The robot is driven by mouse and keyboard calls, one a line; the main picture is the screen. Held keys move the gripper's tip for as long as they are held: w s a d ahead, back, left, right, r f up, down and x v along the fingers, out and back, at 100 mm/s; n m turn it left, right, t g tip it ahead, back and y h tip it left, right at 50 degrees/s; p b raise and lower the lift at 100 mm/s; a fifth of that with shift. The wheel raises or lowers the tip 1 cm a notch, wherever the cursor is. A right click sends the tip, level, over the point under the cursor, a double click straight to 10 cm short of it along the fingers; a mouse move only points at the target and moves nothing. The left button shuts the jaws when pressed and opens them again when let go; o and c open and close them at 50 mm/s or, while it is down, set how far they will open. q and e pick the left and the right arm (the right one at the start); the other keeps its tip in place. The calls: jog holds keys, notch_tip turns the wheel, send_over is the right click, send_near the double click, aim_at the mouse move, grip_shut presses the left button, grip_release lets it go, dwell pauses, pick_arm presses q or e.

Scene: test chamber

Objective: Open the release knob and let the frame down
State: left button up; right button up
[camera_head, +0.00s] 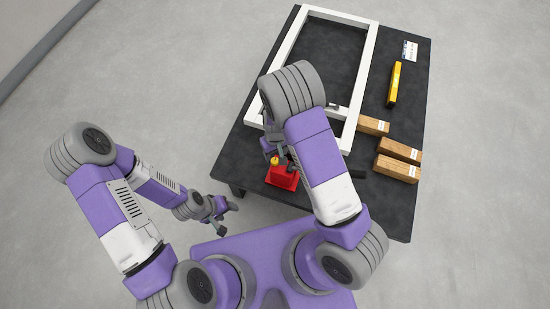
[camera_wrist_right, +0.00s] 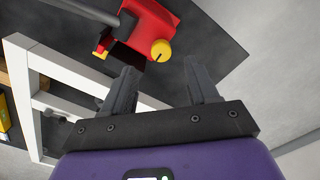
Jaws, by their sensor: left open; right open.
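A red jack-like device (camera_head: 283,177) stands at the table's near edge. Its round yellow knob (camera_head: 275,161) also shows in the right wrist view (camera_wrist_right: 160,50), on the red body (camera_wrist_right: 150,22). The white rectangular frame (camera_head: 288,40) lies over the table; its height above the top is hard to tell. My right gripper (camera_wrist_right: 160,72) is open and empty, its fingers pointing toward the knob, which appears just beyond the gap between the tips. My left gripper (camera_head: 222,217) is open, off the table's near left side.
The dark table (camera_head: 405,205) holds several wooden blocks (camera_head: 398,168) on the right, a yellow level-like bar (camera_head: 394,84) and a white card (camera_head: 410,51). A dark bar (camera_wrist_right: 85,10) extends from the red device. The floor left of the table is clear.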

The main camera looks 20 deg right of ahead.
aim_at(275, 160)
jog(key=shift+w+a+f, duration=0.1)
jog(key=shift+w, duration=0.1)
notch_tip(275, 160, down, 7)
jog(key=b, duration=0.2)
jog(key=shift+w+b, duration=0.1)
jog(key=shift+b, duration=0.2)
jog(key=c, duration=1)
jog(key=shift+c, duration=0.2)
